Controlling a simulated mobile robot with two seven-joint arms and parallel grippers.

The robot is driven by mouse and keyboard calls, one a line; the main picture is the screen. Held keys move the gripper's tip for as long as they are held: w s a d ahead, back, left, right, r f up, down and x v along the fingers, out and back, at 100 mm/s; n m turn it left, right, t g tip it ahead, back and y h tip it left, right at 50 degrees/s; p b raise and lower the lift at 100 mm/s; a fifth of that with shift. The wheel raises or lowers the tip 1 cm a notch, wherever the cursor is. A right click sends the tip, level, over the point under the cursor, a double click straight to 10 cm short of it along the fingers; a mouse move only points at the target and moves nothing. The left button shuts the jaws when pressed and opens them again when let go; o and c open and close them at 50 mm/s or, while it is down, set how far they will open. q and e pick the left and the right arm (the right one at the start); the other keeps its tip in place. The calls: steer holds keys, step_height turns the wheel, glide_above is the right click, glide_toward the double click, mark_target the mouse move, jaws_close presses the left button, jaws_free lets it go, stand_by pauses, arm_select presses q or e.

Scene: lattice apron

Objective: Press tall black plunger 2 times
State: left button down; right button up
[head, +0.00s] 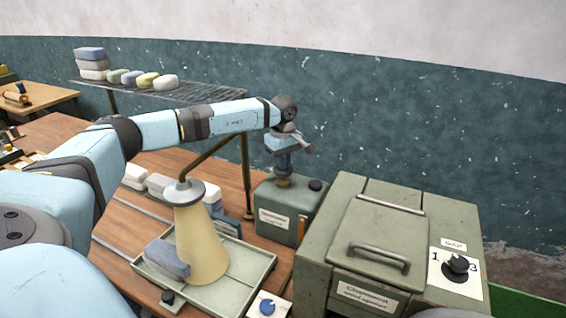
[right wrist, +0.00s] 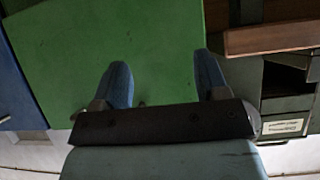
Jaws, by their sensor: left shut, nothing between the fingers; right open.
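A small green box (head: 275,219) with a pale label stands left of the large green machine. A short black round knob (head: 315,185) sits on the right of its top. My left gripper (head: 284,172) is shut and empty, pointing down over the left part of that top, at a small brown collar (head: 284,182). I see no tall black plunger clearly; the gripper may hide it. I cannot tell whether the fingertips touch anything. My right gripper (right wrist: 163,85) is open and empty over a green surface (right wrist: 130,45) in the right wrist view.
The large machine (head: 345,240) has a handled lid and a black dial (head: 457,267). A wire rack (head: 205,92) holds several soft blocks behind my left arm.

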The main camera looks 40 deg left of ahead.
arm_select(q)
steer(key=shift+r+p, duration=1.3)
steer(key=shift+r, duration=1)
steer(key=shift+f, duration=0.2)
steer(key=shift+f+b, duration=1.4)
steer(key=shift+f, duration=0.9)
steer(key=shift+r+p, duration=1.45)
steer(key=shift+r, duration=0.95)
steer(key=shift+r, duration=0.15)
